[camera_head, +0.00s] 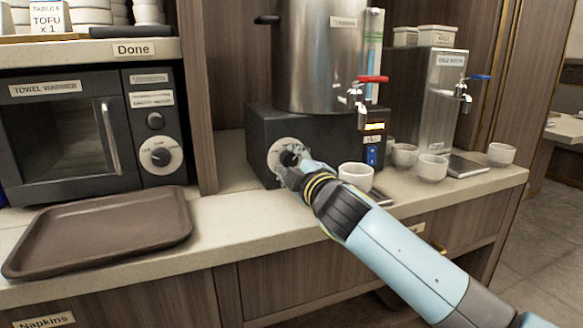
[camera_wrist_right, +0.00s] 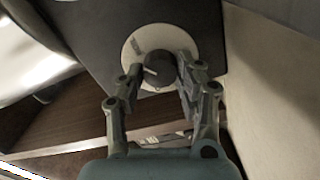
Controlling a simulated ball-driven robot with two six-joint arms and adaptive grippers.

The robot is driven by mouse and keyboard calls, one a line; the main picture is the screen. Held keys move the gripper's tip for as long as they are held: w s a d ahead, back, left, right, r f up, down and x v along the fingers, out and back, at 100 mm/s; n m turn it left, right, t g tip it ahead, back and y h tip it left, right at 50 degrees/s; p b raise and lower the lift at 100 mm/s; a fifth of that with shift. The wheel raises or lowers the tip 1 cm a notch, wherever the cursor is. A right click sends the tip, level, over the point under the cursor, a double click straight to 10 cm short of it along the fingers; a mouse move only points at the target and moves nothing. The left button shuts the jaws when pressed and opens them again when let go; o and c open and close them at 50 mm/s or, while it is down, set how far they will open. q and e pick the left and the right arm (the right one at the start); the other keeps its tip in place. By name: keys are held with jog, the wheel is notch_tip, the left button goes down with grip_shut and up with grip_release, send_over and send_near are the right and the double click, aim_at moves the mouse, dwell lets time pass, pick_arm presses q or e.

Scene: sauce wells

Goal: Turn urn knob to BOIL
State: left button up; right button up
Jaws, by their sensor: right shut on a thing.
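The steel urn (camera_head: 318,65) stands on a dark base (camera_head: 265,130) on the counter, with a red-handled tap at its right. The urn knob is dark with a pale pointer line and sits on a round cream dial on the base's front; the knob (camera_wrist_right: 160,68) and dial (camera_wrist_right: 135,48) show in the wrist view. The dial lettering is too small to read. My right gripper (camera_head: 290,163) is at the knob, and in the wrist view its fingers (camera_wrist_right: 158,85) are on either side of it, shut on it. My left gripper is not in view.
Several white cups, one of them a near cup (camera_head: 356,176), stand right of the dial. A brown tray (camera_head: 100,232) lies on the counter at left, before the towel warmer (camera_head: 60,130). A cold water dispenser (camera_head: 430,95) stands at right.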

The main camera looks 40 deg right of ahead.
jog(key=shift+f+m, duration=0.15)
jog(key=shift+m, duration=0.35)
jog(key=o, duration=1.1)
jog(key=shift+o, duration=0.2)
jog(key=v, duration=1.2)
